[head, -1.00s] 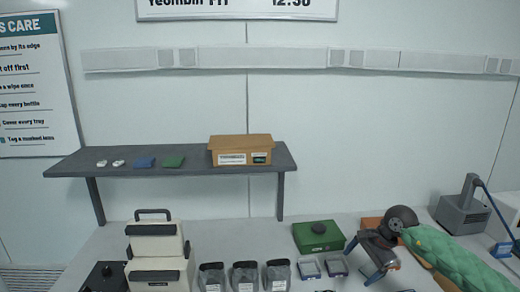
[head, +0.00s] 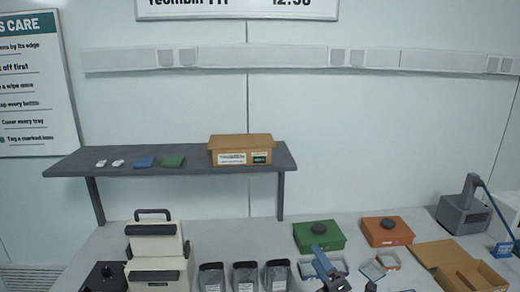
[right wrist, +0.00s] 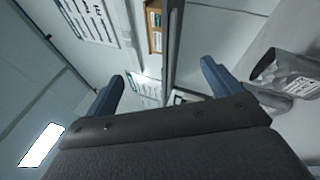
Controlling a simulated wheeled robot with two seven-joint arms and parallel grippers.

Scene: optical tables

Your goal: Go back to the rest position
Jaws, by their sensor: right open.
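My right gripper (head: 347,275) shows at the bottom edge of the head view, right of centre, low over the front of the table. Part of it is cut off by the frame edge. In the right wrist view its two blue fingers (right wrist: 161,86) stand wide apart with nothing between them. My left gripper is in neither view now.
The table holds a green box (head: 301,241), an orange box (head: 376,238), an open cardboard box (head: 430,252), several small trays (head: 372,270), grey pouches (head: 245,278) and white cases (head: 140,246). A grey shelf (head: 120,165) stands behind. The table's middle back is clear.

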